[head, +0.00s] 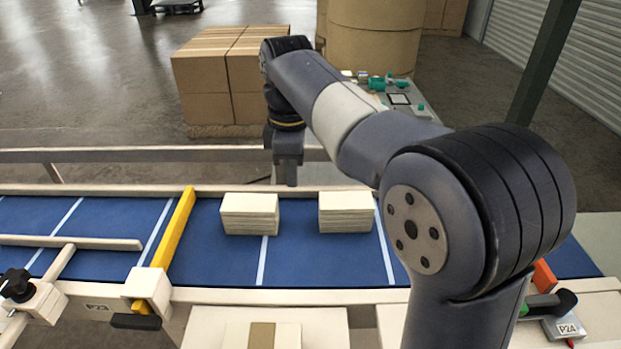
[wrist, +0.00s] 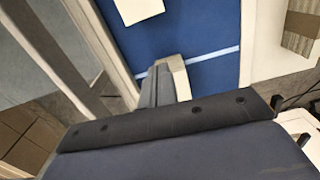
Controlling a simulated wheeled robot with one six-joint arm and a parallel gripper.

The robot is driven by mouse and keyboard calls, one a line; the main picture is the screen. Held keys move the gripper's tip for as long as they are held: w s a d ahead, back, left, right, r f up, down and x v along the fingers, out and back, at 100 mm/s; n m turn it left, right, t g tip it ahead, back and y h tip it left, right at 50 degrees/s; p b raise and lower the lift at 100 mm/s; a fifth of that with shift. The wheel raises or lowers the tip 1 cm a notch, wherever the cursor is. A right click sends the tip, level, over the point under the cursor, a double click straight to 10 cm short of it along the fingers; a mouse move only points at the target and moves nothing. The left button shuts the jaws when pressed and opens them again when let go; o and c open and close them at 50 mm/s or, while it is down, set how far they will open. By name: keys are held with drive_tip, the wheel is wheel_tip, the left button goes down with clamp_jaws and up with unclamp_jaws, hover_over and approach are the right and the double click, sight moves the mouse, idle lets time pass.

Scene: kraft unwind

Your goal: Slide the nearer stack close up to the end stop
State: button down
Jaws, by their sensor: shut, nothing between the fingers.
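Two cream stacks of flat sheets stand apart on the blue belt. The left stack (head: 250,214) is nearer to the yellow bar (head: 175,232) that crosses the belt like an end stop, with a strip of bare belt between them. The right stack (head: 346,212) is farther from that bar. My gripper (head: 290,184) is shut and empty, pointing down over the belt's far side, between the stacks in the picture. In the wrist view my fingers (wrist: 160,88) partly hide one cream stack (wrist: 177,72); I cannot tell if they touch. Another stack (wrist: 138,10) shows at the top.
A pale rail (head: 330,187) runs along the belt's far edge. A pale guide bar (head: 70,242) lies left of the yellow bar. A white box with a tan strip (head: 261,337) stands before the belt. My arm hides the belt's right part.

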drive_tip(key=f, duration=0.9)
drive_tip(key=shift+w+a+f, duration=0.15)
drive_tip(key=shift+w+f, duration=0.2)
drive_tip(key=d, duration=0.3)
drive_tip(key=shift+d+r, duration=0.1)
drive_tip(key=shift+d, duration=0.4)
drive_tip(key=d+p, duration=0.1)
drive_tip(key=d, duration=0.8)
drive_tip(key=d+p, duration=0.2)
drive_tip(key=d, duration=0.8)
drive_tip(key=s+d+p, duration=0.1)
drive_tip(key=d, duration=0.8)
drive_tip(key=shift+d, duration=0.4)
drive_tip(key=shift+a, duration=0.1)
